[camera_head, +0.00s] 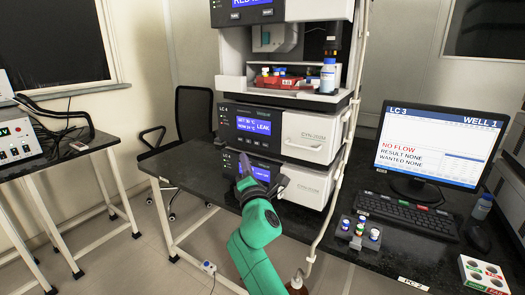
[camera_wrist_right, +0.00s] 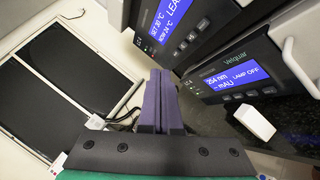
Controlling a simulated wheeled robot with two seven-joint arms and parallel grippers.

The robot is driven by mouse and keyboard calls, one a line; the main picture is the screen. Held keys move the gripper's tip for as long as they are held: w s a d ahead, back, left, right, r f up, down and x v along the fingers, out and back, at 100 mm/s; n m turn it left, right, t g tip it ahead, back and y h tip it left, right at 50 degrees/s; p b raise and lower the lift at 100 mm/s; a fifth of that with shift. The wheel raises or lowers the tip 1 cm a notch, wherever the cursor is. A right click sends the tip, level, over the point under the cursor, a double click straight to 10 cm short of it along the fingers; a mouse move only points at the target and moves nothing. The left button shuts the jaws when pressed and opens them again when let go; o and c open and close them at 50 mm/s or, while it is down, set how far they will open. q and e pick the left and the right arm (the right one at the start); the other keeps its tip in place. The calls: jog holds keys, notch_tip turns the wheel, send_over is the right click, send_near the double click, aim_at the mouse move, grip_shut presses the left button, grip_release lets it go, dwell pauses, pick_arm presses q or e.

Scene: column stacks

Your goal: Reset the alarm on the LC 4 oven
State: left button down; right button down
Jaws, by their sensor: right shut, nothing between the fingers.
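The LC 4 oven (camera_head: 253,126) is the module with a blue display reading SET 30 °C, a NOW line and LEAK. In the right wrist view its tilted display (camera_wrist_right: 168,22) is at the top, with small buttons (camera_wrist_right: 187,42) under it. My right gripper (camera_head: 245,163) is shut and empty, its purple fingers held together. In the head view they overlap the module below the oven, under the oven's display. In the right wrist view the fingers (camera_wrist_right: 161,75) point up, left of the oven's buttons and apart from them in the picture. My left gripper is out of view.
Below the oven is a detector module (camera_wrist_right: 235,80) showing LAMP OFF. A tray of bottles (camera_head: 275,80) stands above the oven. A monitor (camera_head: 438,143) labelled LC 3 shows NO FLOW. A vial rack (camera_head: 357,235) sits on the bench, and a chair (camera_head: 193,120) stands behind.

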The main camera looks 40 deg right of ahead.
jog(key=shift+s, duration=0.1)
send_near(261, 140)
jog(key=shift+w+d+r, duration=0.15)
jog(key=shift+w, duration=0.5)
jog(key=shift+w+d+r, duration=0.15)
jog(key=shift+w, duration=0.55)
jog(key=shift+w+d+r, duration=0.15)
jog(key=shift+w, duration=0.5)
dwell(0.5)
jog(key=shift+w+d, duration=0.1)
jog(key=shift+d, duration=0.3)
jog(key=shift+w+d, duration=0.1)
jog(key=shift+d, duration=0.3)
dwell(0.5)
jog(key=shift+a, duration=0.1)
jog(key=shift+s+a, duration=0.25)
jog(key=shift+a, duration=0.45)
